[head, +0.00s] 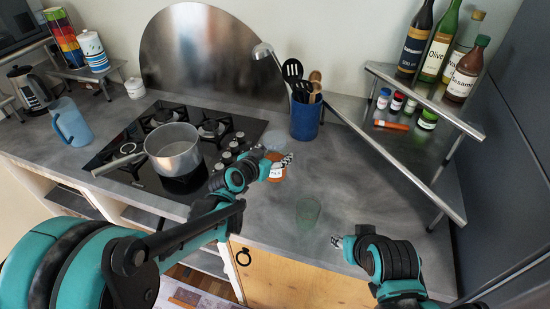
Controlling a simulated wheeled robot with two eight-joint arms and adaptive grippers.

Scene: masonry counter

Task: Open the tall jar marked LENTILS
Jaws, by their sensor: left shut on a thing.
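A jar with orange contents and a white label (277,173) stands on the counter right of the hob. The label is too small and too covered to read in full, but this looks like the lentils jar. My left gripper (284,161) is shut on it near its upper part and hides much of it; whether it grips the body or the lid I cannot tell. My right gripper (338,241) is low over the counter's front edge, apart from the jar. Its fingers are too small to show whether they are open.
A steel pot (173,149) sits on the black hob. A blue utensil holder (306,119) stands behind the jar. A steel corner shelf (425,100) with bottles and small spice jars is at right.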

